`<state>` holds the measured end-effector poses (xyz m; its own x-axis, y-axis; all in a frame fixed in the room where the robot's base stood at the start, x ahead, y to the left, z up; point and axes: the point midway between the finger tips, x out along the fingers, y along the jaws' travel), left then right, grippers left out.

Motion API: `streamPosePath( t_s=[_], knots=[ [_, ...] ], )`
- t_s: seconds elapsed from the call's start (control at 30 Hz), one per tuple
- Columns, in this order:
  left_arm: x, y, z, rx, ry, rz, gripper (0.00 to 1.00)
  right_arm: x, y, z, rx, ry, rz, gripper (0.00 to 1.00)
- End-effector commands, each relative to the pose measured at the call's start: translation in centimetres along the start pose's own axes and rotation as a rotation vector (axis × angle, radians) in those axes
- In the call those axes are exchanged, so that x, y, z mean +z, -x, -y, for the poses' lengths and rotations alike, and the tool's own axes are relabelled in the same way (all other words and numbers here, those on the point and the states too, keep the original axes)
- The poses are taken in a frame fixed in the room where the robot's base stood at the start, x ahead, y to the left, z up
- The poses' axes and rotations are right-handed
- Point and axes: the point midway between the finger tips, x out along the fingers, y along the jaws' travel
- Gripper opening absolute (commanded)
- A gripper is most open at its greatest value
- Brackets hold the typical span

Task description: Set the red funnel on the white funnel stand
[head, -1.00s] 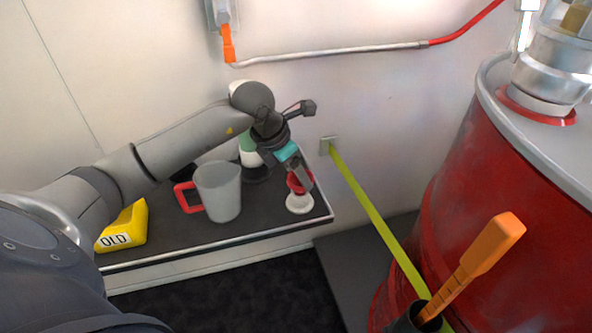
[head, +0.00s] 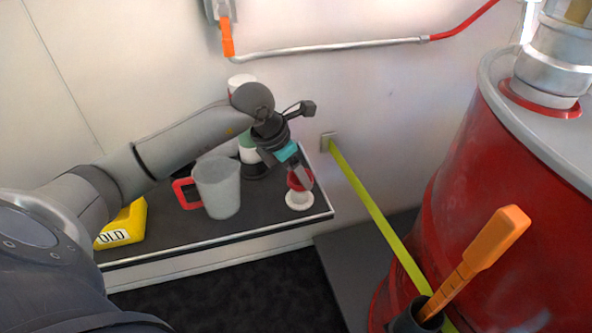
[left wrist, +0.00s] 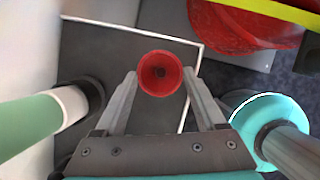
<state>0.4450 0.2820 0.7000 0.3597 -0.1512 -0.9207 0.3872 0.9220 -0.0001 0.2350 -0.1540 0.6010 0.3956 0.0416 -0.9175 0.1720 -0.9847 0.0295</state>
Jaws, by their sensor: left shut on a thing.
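The red funnel (head: 294,183) is between the fingers of my left gripper (head: 300,180), over the right end of the dark shelf. In the left wrist view the funnel (left wrist: 160,73) shows its round mouth, with a finger of my left gripper (left wrist: 160,88) at each side. The white funnel stand (head: 299,202) is on the shelf near its right front corner, directly under the funnel in the head view. I cannot tell whether the funnel touches the stand. The stand is hidden in the left wrist view. My right gripper is not in view.
A grey jug with a red handle (head: 220,190) and a yellow container marked OLD (head: 122,226) stand left on the dark shelf (head: 255,222). A green and white bottle (head: 248,149) is behind my gripper. A red drum (head: 500,190) stands at the right.

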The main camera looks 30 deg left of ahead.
Motion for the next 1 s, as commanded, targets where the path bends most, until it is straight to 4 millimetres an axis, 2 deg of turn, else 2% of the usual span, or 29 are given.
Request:
streamPosePath(
  t_s=[0.03, 0.07, 0.13, 0.43, 0.7, 1.0],
  knots=[
    [-0.1, -0.2, 0.0, 0.000, 0.000, -0.001, 0.20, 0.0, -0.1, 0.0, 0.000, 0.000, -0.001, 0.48],
    [-0.1, -0.1, 0.0, 0.000, 0.000, 0.000, 0.75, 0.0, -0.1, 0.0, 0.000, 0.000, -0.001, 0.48],
    [-0.1, -0.1, 0.0, 0.000, 0.000, 0.000, 0.83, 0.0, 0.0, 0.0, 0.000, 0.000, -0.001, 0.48],
    [-0.1, -0.1, 0.0, 0.000, 0.000, -0.001, 0.85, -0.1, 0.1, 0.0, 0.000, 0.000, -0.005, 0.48],
    [0.0, 0.1, 0.0, 0.000, 0.000, -0.001, 0.85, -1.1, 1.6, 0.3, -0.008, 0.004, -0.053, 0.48],
    [0.0, 2.0, -0.1, 0.001, -0.001, -0.002, 0.85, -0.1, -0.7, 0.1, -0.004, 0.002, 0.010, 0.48]
  ],
)
